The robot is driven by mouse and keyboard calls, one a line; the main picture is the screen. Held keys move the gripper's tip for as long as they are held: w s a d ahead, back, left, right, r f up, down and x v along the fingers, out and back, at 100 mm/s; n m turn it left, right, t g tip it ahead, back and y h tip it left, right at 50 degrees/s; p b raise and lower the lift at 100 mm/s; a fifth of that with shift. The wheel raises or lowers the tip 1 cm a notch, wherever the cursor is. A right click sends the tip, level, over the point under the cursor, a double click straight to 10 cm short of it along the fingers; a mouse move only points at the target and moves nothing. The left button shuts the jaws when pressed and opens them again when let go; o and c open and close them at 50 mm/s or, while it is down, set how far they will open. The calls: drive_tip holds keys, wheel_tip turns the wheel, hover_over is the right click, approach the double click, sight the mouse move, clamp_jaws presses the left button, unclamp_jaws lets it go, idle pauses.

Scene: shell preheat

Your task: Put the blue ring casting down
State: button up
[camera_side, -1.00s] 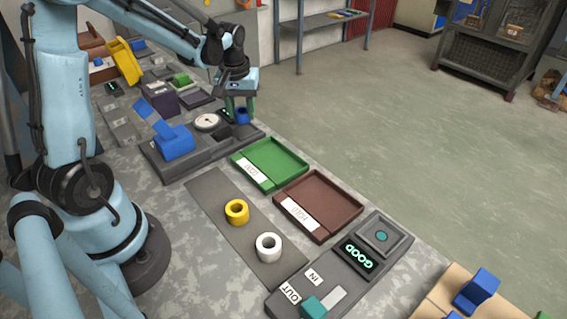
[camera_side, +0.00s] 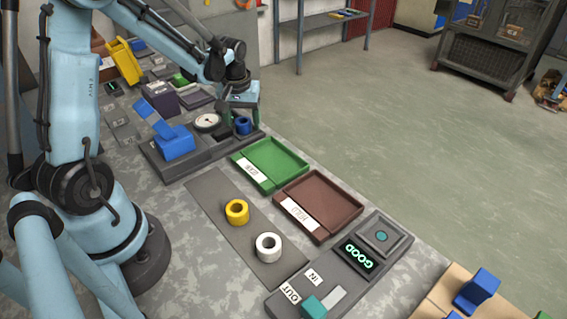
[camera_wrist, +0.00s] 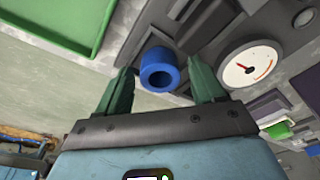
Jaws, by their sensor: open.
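The blue ring casting (camera_side: 243,126) rests at the far right end of the dark grey gauge fixture (camera_side: 190,158). In the wrist view the blue ring (camera_wrist: 159,54) shows its open bore and sits just beyond my fingertips, between their lines. My gripper (camera_side: 244,114) is above the ring in the side view. Its green fingers are spread wide in the wrist view (camera_wrist: 162,82), with gaps on both sides of the ring and nothing held.
The white dial gauge (camera_side: 207,121) and blue clamp block (camera_side: 176,143) stand beside the ring. A green tray (camera_side: 275,158) and brown tray (camera_side: 325,198) lie nearer. Yellow (camera_side: 237,212) and white (camera_side: 268,247) rings stand on a grey strip.

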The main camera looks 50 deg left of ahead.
sight(243, 135)
drive_tip(key=shift+r, duration=0.1)
wheel_tip(243, 135, up, 11)
drive_tip(key=s+d, duration=0.1)
drive_tip(key=s+d+m+t, duration=0.3)
drive_tip(key=d+m, duration=0.1)
drive_tip(key=d, duration=0.4)
drive_tip(key=s+d+m+t+h, duration=0.1)
drive_tip(key=s+d+m+t, duration=0.2)
drive_tip(key=d, duration=0.5)
drive_tip(key=shift+s+r+m, duration=0.15)
drive_tip(key=shift+s+m, duration=0.55)
drive_tip(key=shift+m, duration=0.3)
drive_tip(key=shift+a, duration=0.1)
drive_tip(key=shift+c, duration=0.4)
